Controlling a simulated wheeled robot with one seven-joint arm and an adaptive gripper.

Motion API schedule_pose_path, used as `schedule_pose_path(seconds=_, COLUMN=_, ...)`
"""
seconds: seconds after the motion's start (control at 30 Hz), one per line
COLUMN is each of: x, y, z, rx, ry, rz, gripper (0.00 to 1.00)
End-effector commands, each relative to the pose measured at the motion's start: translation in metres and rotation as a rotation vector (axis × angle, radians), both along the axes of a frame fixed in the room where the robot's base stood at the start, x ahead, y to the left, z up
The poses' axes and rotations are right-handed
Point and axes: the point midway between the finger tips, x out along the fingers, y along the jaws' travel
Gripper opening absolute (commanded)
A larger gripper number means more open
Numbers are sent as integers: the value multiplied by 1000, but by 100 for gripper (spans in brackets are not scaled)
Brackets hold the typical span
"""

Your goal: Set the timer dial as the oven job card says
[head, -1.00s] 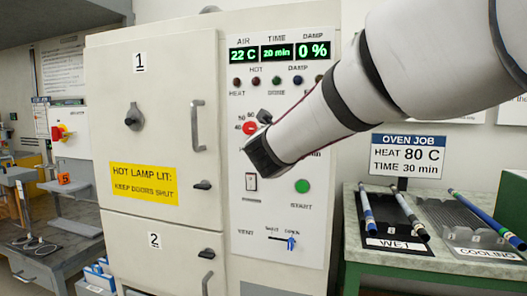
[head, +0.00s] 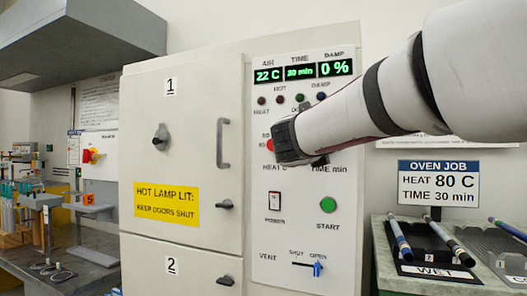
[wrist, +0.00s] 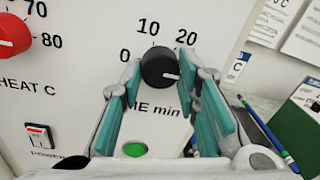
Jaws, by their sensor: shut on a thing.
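The black timer dial (wrist: 158,66) sits between my gripper's teal fingers (wrist: 170,76) in the wrist view, and they are shut on it. Its white pointer aims right and slightly down, past the 20 mark; the scale beyond that is hidden by a finger. In the head view my arm's end hides the dial. The time display (head: 300,72) reads 30 min. The oven job card (head: 438,183) reads HEAT 80 C, TIME 30 min. The red heat dial (wrist: 10,36) is left of the timer dial, near its 80 mark.
The oven's front (head: 190,120) has two doors, and a yellow sign says to keep doors shut. Power switch (head: 274,201), green start button (head: 328,205) and blue vent slider (head: 318,268) are below the dials. A wet rack (head: 405,266) with rods stands right.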

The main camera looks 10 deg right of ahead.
Motion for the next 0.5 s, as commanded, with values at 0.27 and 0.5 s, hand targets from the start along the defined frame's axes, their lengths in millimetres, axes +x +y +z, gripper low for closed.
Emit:
schedule_pose_path(seconds=0.27, x=1, y=0, z=-1, rx=12, ry=-7, rz=0, gripper=2)
schedule_pose_path(seconds=0.5, x=1, y=0, z=-1, rx=11, ry=-7, rz=0, gripper=36)
